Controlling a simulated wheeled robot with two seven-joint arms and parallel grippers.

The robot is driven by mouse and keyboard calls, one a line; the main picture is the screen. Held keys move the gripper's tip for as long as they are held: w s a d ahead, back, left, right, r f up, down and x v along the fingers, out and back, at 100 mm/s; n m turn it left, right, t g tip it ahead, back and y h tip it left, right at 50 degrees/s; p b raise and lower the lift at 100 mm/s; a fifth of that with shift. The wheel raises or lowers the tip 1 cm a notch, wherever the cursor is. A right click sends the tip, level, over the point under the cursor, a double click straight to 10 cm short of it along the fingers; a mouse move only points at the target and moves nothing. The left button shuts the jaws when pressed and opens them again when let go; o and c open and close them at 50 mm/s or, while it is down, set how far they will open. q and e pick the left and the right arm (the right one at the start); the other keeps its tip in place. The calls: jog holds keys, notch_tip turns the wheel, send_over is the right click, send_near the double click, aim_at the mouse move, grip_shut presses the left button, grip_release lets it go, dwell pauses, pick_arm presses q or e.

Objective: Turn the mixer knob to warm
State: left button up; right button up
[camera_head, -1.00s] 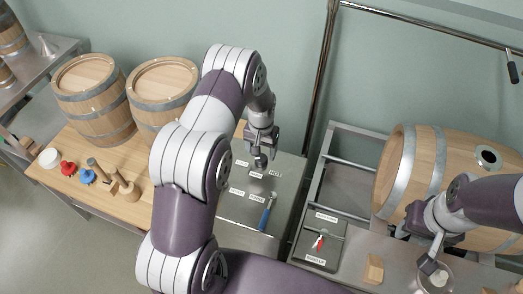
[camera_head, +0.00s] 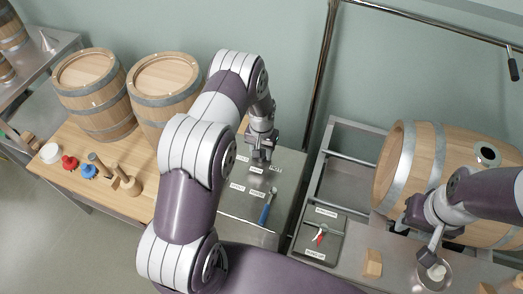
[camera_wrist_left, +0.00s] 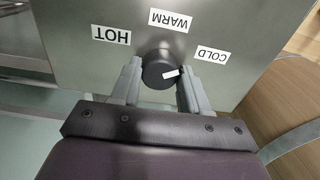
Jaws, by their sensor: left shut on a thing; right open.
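The mixer knob (camera_wrist_left: 160,68) is a dark round knob with a white pointer mark, on a grey steel panel in the left wrist view. Around it are the labels HOT (camera_wrist_left: 111,35), WARM (camera_wrist_left: 170,20) and COLD (camera_wrist_left: 212,55), seen upside down. The white mark points to the right side, nearer COLD than WARM or HOT. My left gripper (camera_wrist_left: 162,82) has one finger on each side of the knob and is shut on it. In the head view my left gripper (camera_head: 261,158) hides the knob. My right gripper (camera_head: 429,250) is open over the right bench.
A lying barrel (camera_head: 410,170) and a metal bowl (camera_head: 447,282) with a white piece are at the right. A red lever (camera_head: 320,236) sits on a small panel. Upright barrels (camera_head: 90,95) stand on the wooden table.

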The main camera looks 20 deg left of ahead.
pick_arm(q)
jog(key=shift+f, duration=0.1)
jog(key=shift+n+b, duration=0.75)
jog(key=shift+n, duration=0.35)
jog(key=n+b, duration=0.1)
jog(key=n, duration=0.1)
jog(key=shift+n, duration=0.4)
jog(key=n+b, duration=0.1)
jog(key=n, duration=0.2)
jog(key=shift+b, duration=0.35)
jog(key=shift+n+b, duration=0.45)
jog(key=shift+n, duration=1.25)
jog(key=shift+w, duration=0.1)
jog(key=o, duration=0.9)
jog(key=shift+c, duration=0.2)
jog(key=shift+o, duration=0.9)
jog(key=shift+a, duration=0.1)
